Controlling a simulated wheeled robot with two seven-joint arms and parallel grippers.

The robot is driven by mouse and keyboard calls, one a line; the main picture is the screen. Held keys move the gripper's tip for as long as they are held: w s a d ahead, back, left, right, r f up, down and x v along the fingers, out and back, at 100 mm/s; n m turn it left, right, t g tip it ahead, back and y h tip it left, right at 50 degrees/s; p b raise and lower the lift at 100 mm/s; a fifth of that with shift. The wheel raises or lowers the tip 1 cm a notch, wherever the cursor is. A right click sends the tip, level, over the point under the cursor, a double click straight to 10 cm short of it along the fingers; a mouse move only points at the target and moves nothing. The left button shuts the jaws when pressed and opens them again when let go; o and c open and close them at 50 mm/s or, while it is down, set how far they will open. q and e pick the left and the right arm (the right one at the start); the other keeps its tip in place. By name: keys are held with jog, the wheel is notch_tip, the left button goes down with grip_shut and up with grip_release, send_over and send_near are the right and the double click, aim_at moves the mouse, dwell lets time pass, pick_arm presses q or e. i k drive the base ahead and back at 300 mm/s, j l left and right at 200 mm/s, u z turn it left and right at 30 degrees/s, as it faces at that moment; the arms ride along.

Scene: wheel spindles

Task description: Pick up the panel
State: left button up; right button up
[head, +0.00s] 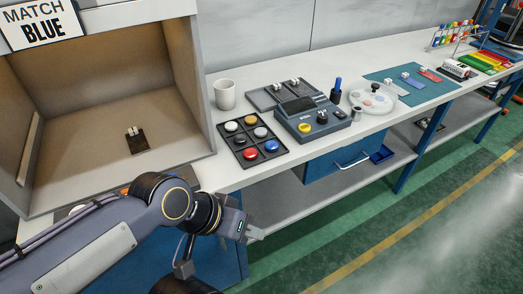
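A small dark panel (137,140) with white pieces at its top edge lies on the floor of the open beige booth at the left. More panels lie on a teal mat further right: a grey panel (396,88), a blue panel (413,82) and a red panel (430,76), each with a white piece. I cannot tell which one the task names. My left gripper (253,234) is in front of the bench edge, below the button tray and apart from all panels. Its fingers are small and seen from the side, so their opening is unclear. My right gripper is not seen.
A "MATCH BLUE" sign (40,22) hangs on the booth. A white cup (225,94), a tray of coloured buttons (251,151), a grey console (312,117) and a round dish (373,99) crowd the bench. The green floor in front is clear.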

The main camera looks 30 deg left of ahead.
aim_at(138, 144)
jog(key=k+j+u, duration=0.15)
jog(key=u, duration=1.85)
jog(key=i+j+u, duration=0.5)
jog(key=i, duration=0.3)
